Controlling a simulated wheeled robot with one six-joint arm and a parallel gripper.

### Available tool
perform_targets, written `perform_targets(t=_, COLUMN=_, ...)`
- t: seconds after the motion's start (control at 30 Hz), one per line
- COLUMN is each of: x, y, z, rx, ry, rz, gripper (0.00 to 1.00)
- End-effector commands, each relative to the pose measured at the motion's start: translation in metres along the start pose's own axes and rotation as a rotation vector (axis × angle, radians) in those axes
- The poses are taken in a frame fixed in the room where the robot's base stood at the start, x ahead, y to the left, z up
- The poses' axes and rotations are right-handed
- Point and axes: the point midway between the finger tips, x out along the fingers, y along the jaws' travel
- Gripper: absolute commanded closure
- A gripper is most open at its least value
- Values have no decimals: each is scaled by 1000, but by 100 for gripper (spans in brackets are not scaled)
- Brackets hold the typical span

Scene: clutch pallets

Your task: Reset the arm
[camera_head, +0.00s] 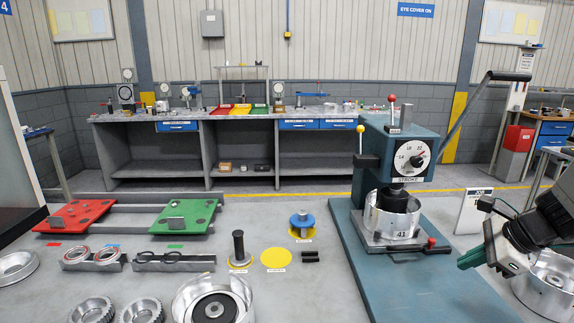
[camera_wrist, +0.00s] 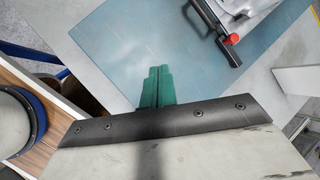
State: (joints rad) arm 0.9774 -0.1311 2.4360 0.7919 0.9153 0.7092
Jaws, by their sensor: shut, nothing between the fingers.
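My gripper (camera_head: 470,259) is at the right of the head view, with green fingers pointing left above the blue-green base plate of the press. In the wrist view my gripper (camera_wrist: 158,75) shows its green fingers together with nothing between them. The press (camera_head: 398,150) stands to the left of my gripper, apart from it. It has a round dial, and a silver clutch housing (camera_head: 391,214) sits under its ram. The press's red-knobbed handle (camera_wrist: 232,39) shows at the top of the wrist view.
A red pallet (camera_head: 68,215) and a green pallet (camera_head: 190,213) lie at the left. Metal rings, a black-handled tool (camera_head: 239,249), a blue spool (camera_head: 302,224) and a yellow disc (camera_head: 276,258) are on the grey table. A silver housing (camera_head: 548,285) stands below my arm at the right.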

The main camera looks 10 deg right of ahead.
Motion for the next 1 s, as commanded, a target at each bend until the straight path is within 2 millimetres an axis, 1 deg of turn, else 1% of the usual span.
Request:
perform_targets(t=0.03, x=0, y=14, z=16, rx=-153, ry=5, rz=56, gripper=100)
perform_targets(t=0.1, x=-1, y=33, z=33, rx=-352, ry=9, rz=131, gripper=100)
perform_targets(t=0.27, x=-7, y=77, z=67, rx=-804, ry=11, rz=303, gripper=100)
perform_targets(t=0.3, x=-10, y=89, z=74, rx=-926, ry=12, rz=349, gripper=100)
perform_targets(t=0.37, x=-16, y=107, z=85, rx=-1118, ry=12, rz=421, gripper=100)
perform_targets(t=0.4, x=-20, y=120, z=92, rx=-1248, ry=13, rz=470, gripper=100)
perform_targets(t=0.5, x=-33, y=146, z=105, rx=-1553, ry=22, rz=578, gripper=100)
perform_targets(t=0.6, x=-45, y=166, z=115, rx=-1804, ry=42, rz=653, gripper=100)
perform_targets(t=0.7, x=-54, y=179, z=125, rx=-1973, ry=69, rz=675, gripper=100)
perform_targets(t=0.8, x=-58, y=189, z=138, rx=-2080, ry=77, rz=653, gripper=100)
perform_targets(t=0.9, x=-60, y=196, z=148, rx=-2141, ry=67, rz=629, gripper=100)
perform_targets(t=1.0, x=-60, y=198, z=152, rx=-2168, ry=60, rz=623, gripper=100)
